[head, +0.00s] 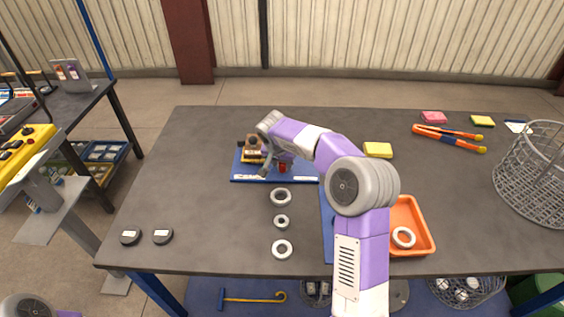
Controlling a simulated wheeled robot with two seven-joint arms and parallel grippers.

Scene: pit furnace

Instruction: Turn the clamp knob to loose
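A clamp fixture (252,146), with brown and yellow parts, stands on a blue board (245,178) near the middle of the table. A small red part (282,168), which looks like the clamp knob, shows low on its right side. My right arm reaches in from the lower right and bends over the board. My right gripper (274,168) is down at the fixture, right by the red part. The arm's wrist hides much of the fixture, and whether the fingers touch or hold the knob cannot be told. My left gripper is out of view.
Three grey rings (281,197) lie in a column in front of the board. An orange tray (421,235) holds a white ring (403,237). Yellow sponge (378,150), orange-handled tool (448,137) and wire basket (545,175) are to the right. Two dark discs (130,237) sit front left.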

